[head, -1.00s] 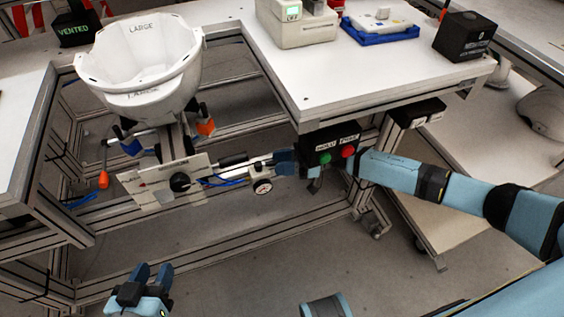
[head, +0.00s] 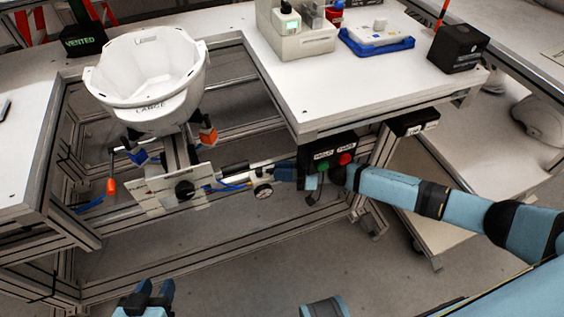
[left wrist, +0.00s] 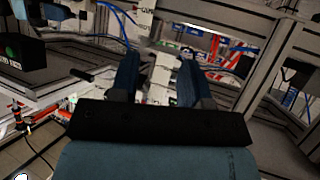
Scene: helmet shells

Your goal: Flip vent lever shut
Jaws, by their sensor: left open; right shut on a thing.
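My right gripper (head: 287,173) is shut at the right end of a white valve fitting (head: 236,173), just above a round gauge (head: 263,190). What it grips is mostly hidden by its fingers; it appears to be the vent lever, whose angle I cannot tell. The fitting joins a white panel (head: 158,196) with a black knob. A white helmet shell (head: 150,107) sits above the panel on a stand. My left gripper (head: 152,288) is open and empty, low in the head view; in the left wrist view its fingers (left wrist: 155,78) are apart.
A black box with green and red buttons (head: 330,155) hangs under the right table (head: 345,95), close to my right gripper. A lever with an orange end (head: 111,186) stands left of the panel. Frame rails surround the fixture. Floor (head: 240,270) shows in front of it.

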